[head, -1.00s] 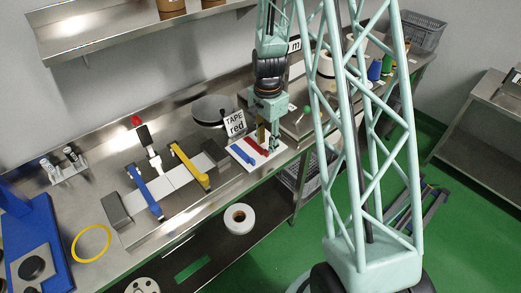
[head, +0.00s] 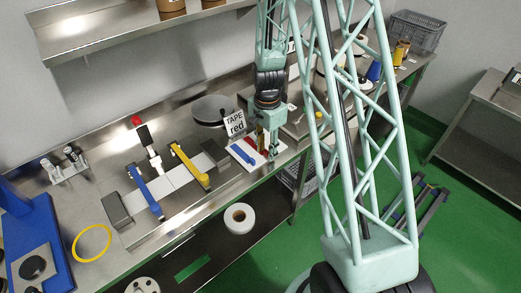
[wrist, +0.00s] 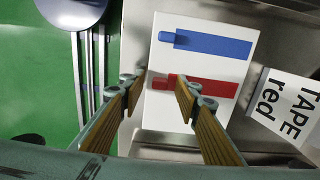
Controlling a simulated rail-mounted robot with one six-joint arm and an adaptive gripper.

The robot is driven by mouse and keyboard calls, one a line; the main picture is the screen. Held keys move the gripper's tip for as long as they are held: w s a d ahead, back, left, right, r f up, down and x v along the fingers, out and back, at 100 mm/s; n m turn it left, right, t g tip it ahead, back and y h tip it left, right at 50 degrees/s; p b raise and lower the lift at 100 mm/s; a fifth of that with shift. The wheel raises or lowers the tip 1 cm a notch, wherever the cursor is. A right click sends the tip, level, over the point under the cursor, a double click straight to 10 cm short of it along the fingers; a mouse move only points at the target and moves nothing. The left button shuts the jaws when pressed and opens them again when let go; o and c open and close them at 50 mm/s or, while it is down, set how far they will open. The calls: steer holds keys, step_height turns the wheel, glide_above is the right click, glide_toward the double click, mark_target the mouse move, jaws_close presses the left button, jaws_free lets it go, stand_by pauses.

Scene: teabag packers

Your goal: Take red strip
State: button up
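The red strip (wrist: 222,87) lies on a white board (wrist: 160,117) beside a parallel blue strip (wrist: 215,45). In the head view the blue strip (head: 243,154) is clear, while the red strip is partly hidden by my gripper (head: 268,152). In the wrist view my gripper (wrist: 158,88) is open, with a clear gap between its wood-coloured fingers. The red strip's left end shows between the fingertips, and the right fingertip overlaps part of the strip. I cannot tell whether it touches the strip. A "TAPE red" sign (head: 235,124) stands behind the board.
A steel bench (head: 215,225) carries the board. Left of it are a yellow-handled bar (head: 190,165), a blue-handled bar (head: 146,192) and a grey round bowl (head: 208,110). A tape roll (head: 239,218) sits on the lower shelf. Green floor lies in front.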

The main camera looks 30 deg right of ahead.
steer(key=shift+c, duration=0.7)
steer(key=c, duration=0.6)
steer(key=shift+c, duration=0.2)
steer(key=shift+r, duration=0.15)
steer(key=shift+r, duration=1.3)
steer(key=shift+s+r, duration=0.1)
steer(key=shift+r, duration=0.25)
steer(key=s+r+b, duration=0.1)
steer(key=s+b, duration=0.1)
steer(key=s, duration=1.3)
steer(key=shift+s+r, duration=0.25)
steer(key=shift+s, duration=0.15)
